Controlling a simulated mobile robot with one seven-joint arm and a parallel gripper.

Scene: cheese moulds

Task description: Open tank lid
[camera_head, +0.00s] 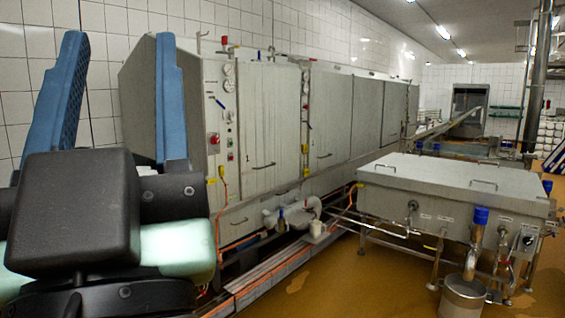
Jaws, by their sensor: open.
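My gripper (118,100) is large and close at the left of the picture. A low steel tank (385,205) on legs stands at the right. Its flat lid (450,172) lies level on top and looks shut, with several small handles on it. My gripper is apart from the tank, well to its left and nearer to the camera. My gripper hides the left part of the scene.
A long row of steel cabinets (265,115) with doors and gauges runs along the tiled wall. Pipes and a pump (290,212) sit low beside it. A steel can (463,298) stands in front of the tank. Brown floor (340,280) is clear in the front middle.

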